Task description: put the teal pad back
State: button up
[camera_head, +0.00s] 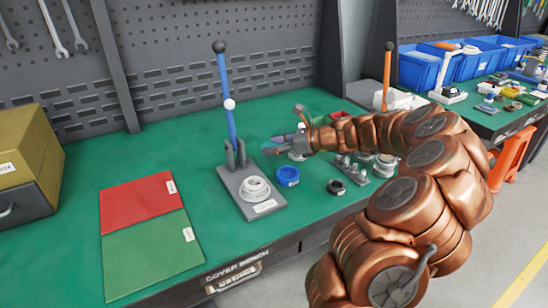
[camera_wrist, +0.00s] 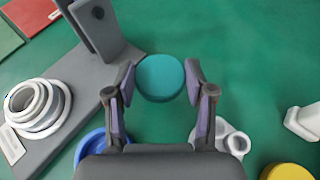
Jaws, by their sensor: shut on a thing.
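The teal pad (camera_wrist: 160,78) is a round disc between the fingertips of my gripper (camera_wrist: 160,84) in the wrist view. My gripper is shut on it, one finger at each side. In the head view my gripper (camera_head: 279,146) is over the green bench, right of the grey press stand (camera_head: 266,207) with its blue lever, and behind the blue cup (camera_head: 288,176). The pad (camera_head: 271,149) shows only as a small teal patch there. White rings (camera_wrist: 38,107) sit on the stand's base. The pad's height above the bench is hard to tell.
Red (camera_head: 138,202) and green (camera_head: 153,254) mats lie at the left. A black ring (camera_head: 336,187) lies right of the blue cup. White parts (camera_wrist: 232,139) and a yellow disc (camera_wrist: 287,172) show in the wrist view. The bench behind the pad is clear.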

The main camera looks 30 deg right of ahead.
aim_at(276, 163)
jog(key=shift+f, duration=1.95)
jog(key=o, duration=0.9)
jog(key=shift+s+d+r, duration=0.15)
jog(key=shift+s, duration=0.05)
jog(key=v, duration=1.1)
jog(key=shift+s+d+r, duration=0.1)
jog(key=shift+s, duration=0.1)
